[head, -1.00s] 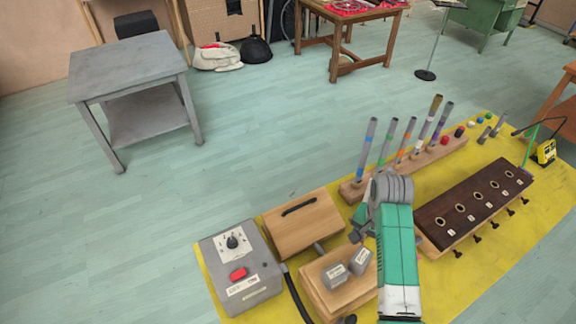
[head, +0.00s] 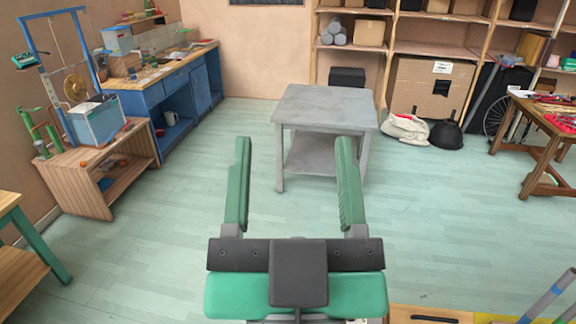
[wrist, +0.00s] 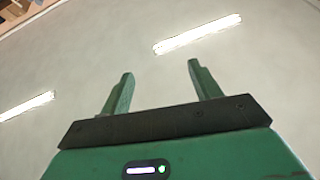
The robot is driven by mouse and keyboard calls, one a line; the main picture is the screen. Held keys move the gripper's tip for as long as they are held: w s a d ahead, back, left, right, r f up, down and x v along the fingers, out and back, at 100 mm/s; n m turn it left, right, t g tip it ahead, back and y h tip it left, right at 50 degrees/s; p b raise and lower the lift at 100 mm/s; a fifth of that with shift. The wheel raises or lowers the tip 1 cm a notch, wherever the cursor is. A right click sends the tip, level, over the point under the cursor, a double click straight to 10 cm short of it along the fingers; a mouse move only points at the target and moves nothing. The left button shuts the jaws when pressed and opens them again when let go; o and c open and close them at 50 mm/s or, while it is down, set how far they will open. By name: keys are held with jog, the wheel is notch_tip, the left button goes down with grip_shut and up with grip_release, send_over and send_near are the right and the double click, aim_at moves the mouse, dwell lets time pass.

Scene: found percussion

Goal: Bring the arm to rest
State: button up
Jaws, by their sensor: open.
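My gripper (head: 293,180) is raised in the middle of the head view, with its two green fingers spread wide and nothing between them. It hides part of the floor in front of the grey table. In the wrist view my gripper (wrist: 158,90) also shows open and empty, with its fingers against a pale ceiling and two lit strip lamps.
A grey table (head: 325,105) stands on the floor beyond my gripper. A blue workbench (head: 170,85) and a wooden stand (head: 85,180) are on the left. A wooden table (head: 545,120) is at the right. Open floor (head: 440,220) lies between them.

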jog(key=s+r, duration=0.1)
jog(key=s+a+t, duration=0.1)
jog(key=shift+s+a+r+n, duration=0.15)
jog(key=shift+s+r+n, duration=0.15)
jog(key=shift+r, duration=0.1)
notch_tip(320, 180, up, 19)
jog(key=p, duration=1.8)
jog(key=shift+y+p, duration=0.3)
jog(key=shift+y, duration=0.1)
